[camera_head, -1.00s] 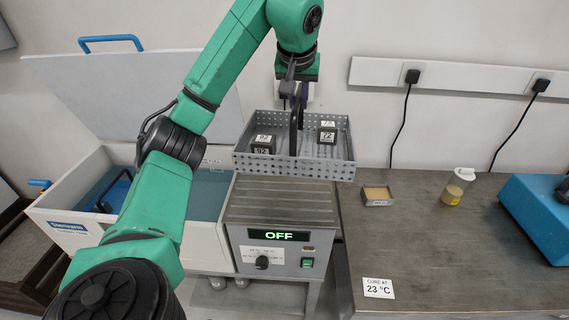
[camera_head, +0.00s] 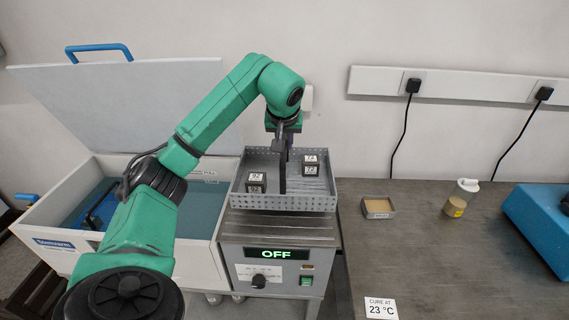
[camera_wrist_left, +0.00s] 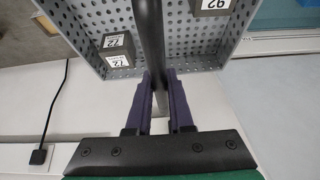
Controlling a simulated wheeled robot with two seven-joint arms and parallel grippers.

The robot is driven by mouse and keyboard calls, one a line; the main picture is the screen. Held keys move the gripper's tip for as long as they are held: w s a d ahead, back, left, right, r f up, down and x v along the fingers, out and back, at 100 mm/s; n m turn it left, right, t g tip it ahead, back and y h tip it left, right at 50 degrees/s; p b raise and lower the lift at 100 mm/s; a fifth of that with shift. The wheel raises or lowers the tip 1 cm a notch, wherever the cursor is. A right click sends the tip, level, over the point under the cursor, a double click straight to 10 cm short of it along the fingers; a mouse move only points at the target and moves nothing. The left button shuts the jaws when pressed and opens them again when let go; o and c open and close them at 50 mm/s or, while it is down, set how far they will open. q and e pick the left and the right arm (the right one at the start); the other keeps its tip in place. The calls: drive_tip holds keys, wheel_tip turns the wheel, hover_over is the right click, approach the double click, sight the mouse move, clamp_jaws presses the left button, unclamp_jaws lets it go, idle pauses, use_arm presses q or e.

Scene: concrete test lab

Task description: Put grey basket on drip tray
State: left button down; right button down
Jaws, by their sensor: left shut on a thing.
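The grey basket (camera_head: 330,203) is a perforated metal tray with a tall dark handle, and two dark labelled cubes, one at left (camera_head: 256,182) and one at right (camera_head: 311,165), sit in it. My left gripper (camera_head: 283,150) is shut on the handle from above; the left wrist view shows its two purple fingers (camera_wrist_left: 162,95) on either side of the bar. The basket looks level over the ribbed metal top (camera_head: 280,228) of the grey unit, which appears to be the drip tray. I cannot tell whether they touch. The basket hides the rear part of that top. My right gripper is out of view.
An open white bath (camera_head: 200,250) with blue liquid stands at left, its lid (camera_head: 130,110) raised. The dark bench at right holds a small tan-filled box (camera_head: 378,208), a bottle (camera_head: 456,205), a blue device (camera_head: 545,220) and a "23 °C" card (camera_head: 380,308).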

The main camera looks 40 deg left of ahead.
sight(284, 153)
use_arm(q)
drive_tip(key=shift+f, duration=2.65)
drive_tip(key=shift+d+f, duration=0.1)
drive_tip(key=shift+f, duration=0.05)
drive_tip(key=c, duration=0.8)
unclamp_jaws()
drive_tip(key=shift+s, duration=0.1)
drive_tip(key=shift+r, duration=0.25)
drive_tip(key=v, duration=1.2)
drive_tip(key=shift+d+f, duration=0.1)
